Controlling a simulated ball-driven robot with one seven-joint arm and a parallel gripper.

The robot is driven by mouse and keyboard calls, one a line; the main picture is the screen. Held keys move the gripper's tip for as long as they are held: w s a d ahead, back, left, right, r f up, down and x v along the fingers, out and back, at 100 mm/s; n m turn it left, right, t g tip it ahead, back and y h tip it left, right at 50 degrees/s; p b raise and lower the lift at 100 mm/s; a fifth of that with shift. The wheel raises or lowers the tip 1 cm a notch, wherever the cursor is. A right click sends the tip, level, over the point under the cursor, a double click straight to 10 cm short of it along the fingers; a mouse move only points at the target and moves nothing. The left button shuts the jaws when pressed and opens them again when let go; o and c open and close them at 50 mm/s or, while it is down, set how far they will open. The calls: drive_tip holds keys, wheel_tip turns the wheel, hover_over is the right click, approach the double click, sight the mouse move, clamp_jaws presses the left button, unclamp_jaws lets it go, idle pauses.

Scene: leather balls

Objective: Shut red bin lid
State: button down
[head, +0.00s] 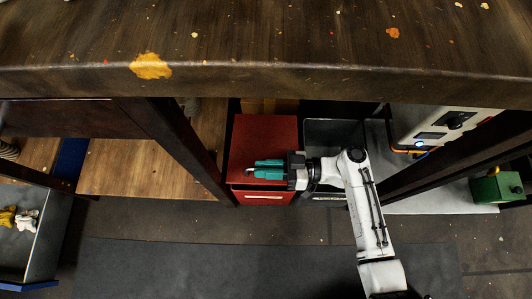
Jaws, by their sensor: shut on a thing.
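The red bin (262,197) stands on the floor under the workbench, with a pale label on its front wall. Its red lid (264,135) shows as a flat red panel above and behind that front wall. My gripper (254,169), with teal fingers, reaches in from the right at the lid's front part. It is shut on the lid near its front edge; a small pale bit shows at the fingertips. The fingers and wrist hide part of the lid's front edge, so I cannot tell how wide any gap to the bin is.
A dark grey open bin (334,132) stands right of the red bin, partly behind my arm. The workbench top (300,45) overhangs, with dark legs (175,145) on both sides. A green box (495,189) is at far right, a blue-edged tray (25,250) at far left.

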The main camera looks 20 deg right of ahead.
drive_tip(key=shift+s, duration=0.2)
drive_tip(key=c, duration=1.2)
unclamp_jaws()
drive_tip(key=shift+o, duration=0.2)
drive_tip(key=shift+w, duration=0.1)
drive_tip(key=shift+p+v, duration=0.7)
drive_tip(key=shift+v, duration=3.05)
drive_tip(key=shift+r+p, duration=0.3)
drive_tip(key=shift+r, duration=0.05)
drive_tip(key=shift+c, duration=1.3)
wheel_tip(320, 180, up, 5)
drive_tip(key=p, duration=0.5)
drive_tip(key=shift+r, duration=0.15)
clamp_jaws()
drive_tip(key=shift+r+p, duration=1.65)
drive_tip(key=shift+p, duration=0.1)
